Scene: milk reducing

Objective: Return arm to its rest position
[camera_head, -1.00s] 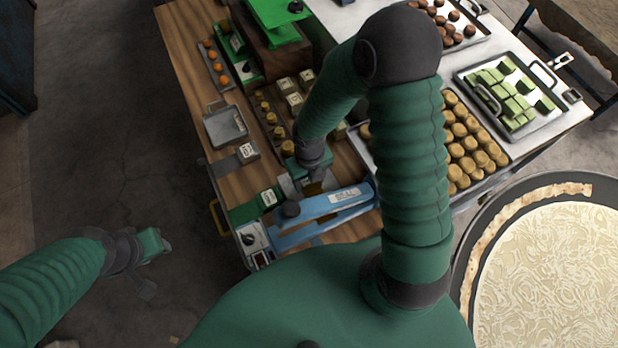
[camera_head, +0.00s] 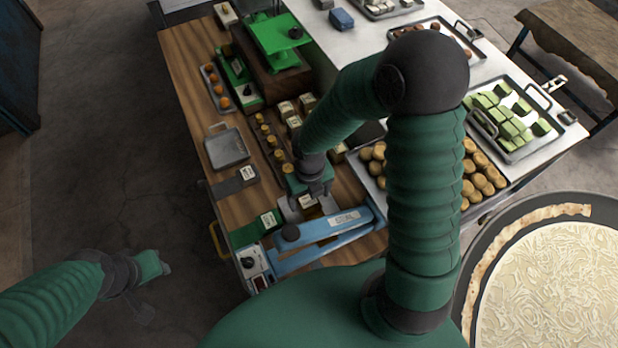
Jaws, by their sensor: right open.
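My right arm reaches over the wooden worktop from the lower right. Its dark gripper (camera_head: 305,198) points down and is open, just above the worktop beside a blue lever device (camera_head: 325,240). The fingers are small in view; I see nothing held between them. My left arm comes in from the lower left. Its gripper (camera_head: 154,278) hangs over the grey floor, apart from the worktop, and its jaws are too small and dark to read.
The wooden worktop (camera_head: 190,80) holds a green stand (camera_head: 280,35), a metal box (camera_head: 226,147) and several small yellow-topped pieces. To the right are trays of brown rounds (camera_head: 475,180) and green blocks (camera_head: 510,120). A large round pan (camera_head: 480,260) stands at lower right. Open floor lies left.

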